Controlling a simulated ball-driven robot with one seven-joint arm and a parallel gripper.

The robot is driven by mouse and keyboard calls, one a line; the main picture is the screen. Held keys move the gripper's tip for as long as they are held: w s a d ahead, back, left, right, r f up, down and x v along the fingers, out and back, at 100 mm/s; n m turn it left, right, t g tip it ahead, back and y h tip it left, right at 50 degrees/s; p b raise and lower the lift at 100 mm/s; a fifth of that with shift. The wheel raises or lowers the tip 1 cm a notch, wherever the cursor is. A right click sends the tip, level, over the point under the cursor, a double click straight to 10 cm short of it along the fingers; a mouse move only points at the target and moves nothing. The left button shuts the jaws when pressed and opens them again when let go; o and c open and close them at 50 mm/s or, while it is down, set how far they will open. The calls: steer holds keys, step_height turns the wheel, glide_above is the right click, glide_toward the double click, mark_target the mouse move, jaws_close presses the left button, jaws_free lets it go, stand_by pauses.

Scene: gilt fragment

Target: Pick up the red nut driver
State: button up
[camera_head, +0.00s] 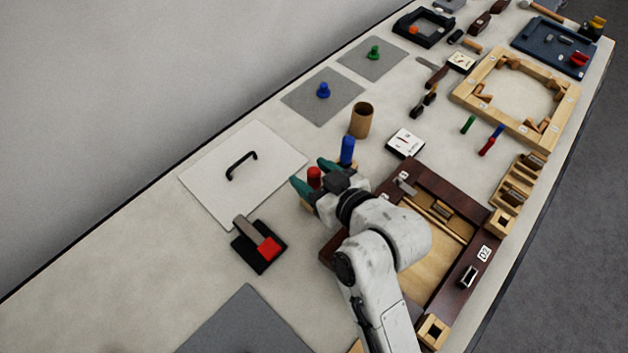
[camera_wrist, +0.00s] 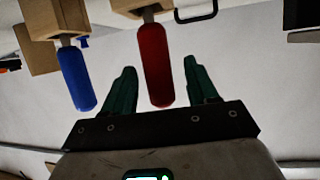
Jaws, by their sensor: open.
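The red nut driver (camera_head: 314,177) stands upright with its handle up, in a small wooden holder in the head view. In the wrist view its red handle (camera_wrist: 155,64) hangs in the picture between the two green fingers, with its grey shank running into a wooden block (camera_wrist: 140,6). My gripper (camera_head: 312,178) is open, one finger on each side of the red handle. The wrist view shows the gripper (camera_wrist: 160,78) with a gap between handle and each finger. A blue-handled driver (camera_head: 347,150) stands beside it, and it also shows in the wrist view (camera_wrist: 76,78).
A white panel with a black handle (camera_head: 205,185) lies at left. A black block with a red square (camera_head: 250,262) is nearby in front. A brown cup (camera_head: 361,120) stands behind the blue driver. A dark wooden tray (camera_head: 450,180) lies right, partly under my arm.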

jaws_close()
stand_by(0.3)
